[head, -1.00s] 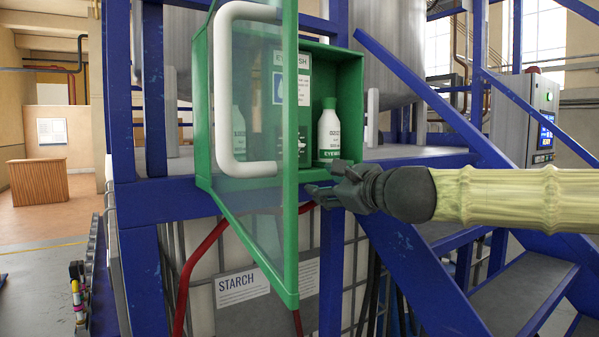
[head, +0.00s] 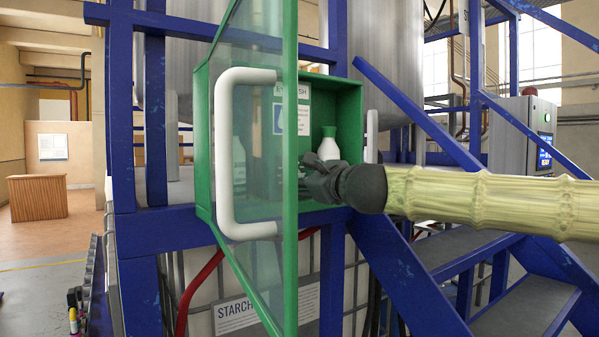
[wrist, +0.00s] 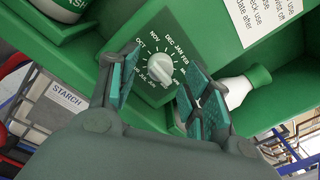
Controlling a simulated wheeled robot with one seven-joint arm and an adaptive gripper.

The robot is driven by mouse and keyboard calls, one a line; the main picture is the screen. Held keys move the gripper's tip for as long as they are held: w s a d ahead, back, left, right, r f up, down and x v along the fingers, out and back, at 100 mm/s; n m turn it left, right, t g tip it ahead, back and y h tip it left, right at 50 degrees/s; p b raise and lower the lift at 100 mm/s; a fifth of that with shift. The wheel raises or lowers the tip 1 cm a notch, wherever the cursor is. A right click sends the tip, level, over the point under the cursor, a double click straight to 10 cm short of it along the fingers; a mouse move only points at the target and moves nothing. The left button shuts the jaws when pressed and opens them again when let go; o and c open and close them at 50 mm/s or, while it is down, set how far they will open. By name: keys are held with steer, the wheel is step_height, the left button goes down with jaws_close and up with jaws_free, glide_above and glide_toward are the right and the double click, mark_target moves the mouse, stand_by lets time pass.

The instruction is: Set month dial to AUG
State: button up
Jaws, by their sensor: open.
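The month dial (wrist: 158,70) is a pale round knob on a dark green plate, ringed by white month names, inside the green eyewash cabinet (head: 342,112). OCT, NOV, DEC, JAN and FEB are readable on one side, JUL and JUN on the other. AUG and the knob's exact pointing are not clear. My gripper (wrist: 160,64) is open, its teal-padded fingers on either side of the knob, with no clear contact. In the head view my gripper (head: 318,180) reaches into the cabinet's lower front, and the dial cannot be made out there.
The cabinet's glass door (head: 262,130) with a white handle (head: 226,155) stands open beside my gripper. A white bottle with a green cap (head: 328,146) is right behind it; another bottle (wrist: 65,8) is at the wrist view's top left. Blue stair rails (head: 410,115) lie right.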

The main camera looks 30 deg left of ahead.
steer(key=shift+x, duration=0.75)
steer(key=c, duration=1)
steer(key=shift+f+n, duration=0.15)
steer(key=shift+n, duration=0.25)
steer(key=n+b, duration=0.7)
steer(key=n, duration=0.4)
steer(key=shift+y+b, duration=0.35)
steer(key=shift+y, duration=0.05)
steer(key=shift+n, duration=0.3)
